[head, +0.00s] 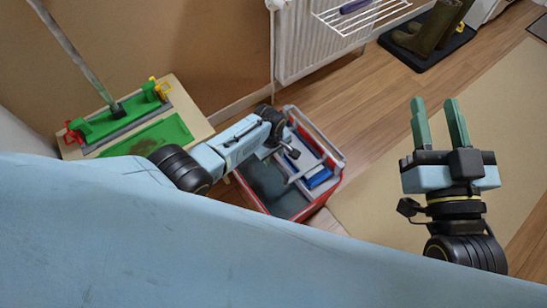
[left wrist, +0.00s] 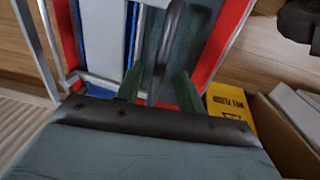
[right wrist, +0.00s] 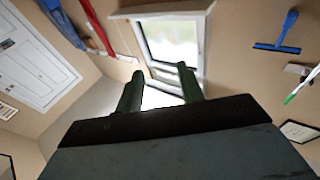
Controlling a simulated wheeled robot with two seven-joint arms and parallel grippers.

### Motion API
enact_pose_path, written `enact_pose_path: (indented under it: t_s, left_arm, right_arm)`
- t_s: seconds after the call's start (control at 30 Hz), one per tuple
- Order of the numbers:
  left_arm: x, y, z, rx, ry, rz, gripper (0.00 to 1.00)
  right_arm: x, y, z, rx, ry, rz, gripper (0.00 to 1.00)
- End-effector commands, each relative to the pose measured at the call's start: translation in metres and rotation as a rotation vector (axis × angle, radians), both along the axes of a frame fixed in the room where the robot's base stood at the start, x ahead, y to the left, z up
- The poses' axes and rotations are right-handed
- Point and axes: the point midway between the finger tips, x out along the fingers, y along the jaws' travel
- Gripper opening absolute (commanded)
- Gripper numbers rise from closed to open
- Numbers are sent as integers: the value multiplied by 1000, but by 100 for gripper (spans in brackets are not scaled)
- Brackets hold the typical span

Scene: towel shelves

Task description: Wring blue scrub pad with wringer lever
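A red-rimmed grey bucket (head: 301,212) with a wringer stands on the floor near the centre of the head view. Something blue, apparently the scrub pad (head: 318,178), shows inside the wringer; much of it is hidden. Blue strips also show in the left wrist view (left wrist: 131,35). My left gripper (head: 290,150) is over the bucket's far side. In the left wrist view its green fingers are apart, with the dark grey wringer lever (left wrist: 170,45) passing between them; gaps show beside the lever. My right gripper (head: 440,118) is open, empty and raised at the right.
A table (head: 197,124) with a green mat (head: 155,137) stands at the left. A radiator (head: 310,42) with a wire rack is behind the bucket. A yellow wet-floor sign (left wrist: 230,112) stands by a cardboard box (left wrist: 283,140). Boots (head: 430,30) stand at the back right. The right floor is clear.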

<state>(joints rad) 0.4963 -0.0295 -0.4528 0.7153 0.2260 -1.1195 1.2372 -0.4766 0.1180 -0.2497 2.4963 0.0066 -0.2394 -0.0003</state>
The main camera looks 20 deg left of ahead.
Motion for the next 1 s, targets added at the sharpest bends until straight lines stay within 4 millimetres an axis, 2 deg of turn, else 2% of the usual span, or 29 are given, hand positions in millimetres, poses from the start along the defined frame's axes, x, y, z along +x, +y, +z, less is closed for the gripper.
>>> enact_pose_path:
  t_s: [0.2,0.33,0.73,1.0]
  left_arm:
    - [1,-1,-10,0,0,0,38]
    - [1,-1,-13,0,0,0,38]
    - [1,-1,-13,0,0,0,38]
    - [1,-1,-13,0,0,0,3]
  right_arm:
    - [-8,2,26,55,-171,10,38]
    - [-12,3,36,75,-230,14,38]
    - [-15,3,41,85,-261,16,38]
    - [-15,3,41,85,-260,16,38]
